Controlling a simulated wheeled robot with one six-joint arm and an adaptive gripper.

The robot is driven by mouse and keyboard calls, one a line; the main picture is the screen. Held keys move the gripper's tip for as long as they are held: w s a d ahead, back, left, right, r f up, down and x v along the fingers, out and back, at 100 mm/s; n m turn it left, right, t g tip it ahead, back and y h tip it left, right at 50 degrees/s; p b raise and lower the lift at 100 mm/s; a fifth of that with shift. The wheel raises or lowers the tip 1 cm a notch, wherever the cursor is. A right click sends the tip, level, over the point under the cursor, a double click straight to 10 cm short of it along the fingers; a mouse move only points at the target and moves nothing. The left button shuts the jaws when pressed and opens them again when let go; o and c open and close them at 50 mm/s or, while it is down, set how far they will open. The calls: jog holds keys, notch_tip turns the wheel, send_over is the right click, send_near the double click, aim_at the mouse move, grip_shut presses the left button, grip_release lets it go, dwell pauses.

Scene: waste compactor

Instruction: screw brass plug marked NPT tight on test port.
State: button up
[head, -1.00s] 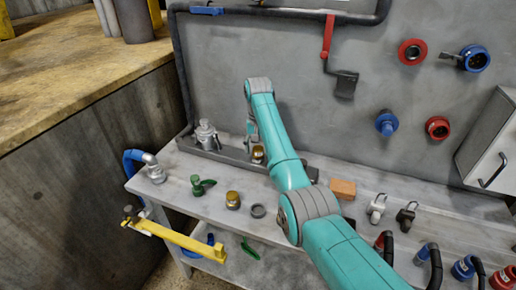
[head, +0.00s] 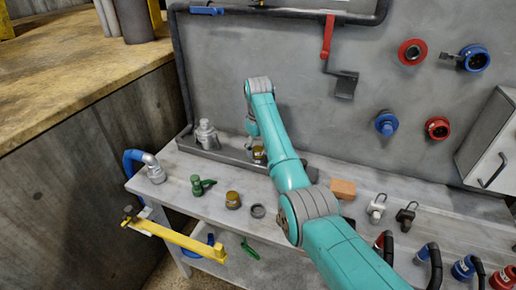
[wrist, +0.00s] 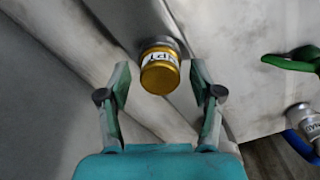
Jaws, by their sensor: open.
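A brass plug (wrist: 160,72) with a white label, of which the letters "PT" show, stands on a grey fitting (wrist: 162,44) in the wrist view. My gripper (wrist: 160,80) is open, one finger on each side of the plug, with visible gaps. In the head view this brass piece (head: 258,153) shows beside the grey tray, below my wrist, and my fingers are mostly hidden there. I cannot tell how far the plug is seated on the fitting. A second brass piece (head: 233,200) stands on the bench.
A silver fitting (head: 206,135) stands left of my wrist. A green valve (head: 201,186), a grey ring (head: 257,211) and an orange block (head: 342,189) lie on the bench. A yellow bar (head: 180,238) juts out at the front left. The grey wall (head: 240,50) rises behind.

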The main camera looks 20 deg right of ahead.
jog(key=n, duration=0.4)
jog(key=shift+n, duration=0.3)
jog(key=n, duration=0.5)
grip_shut()
jog(key=shift+m, duration=2.6)
jog(key=m, duration=0.5)
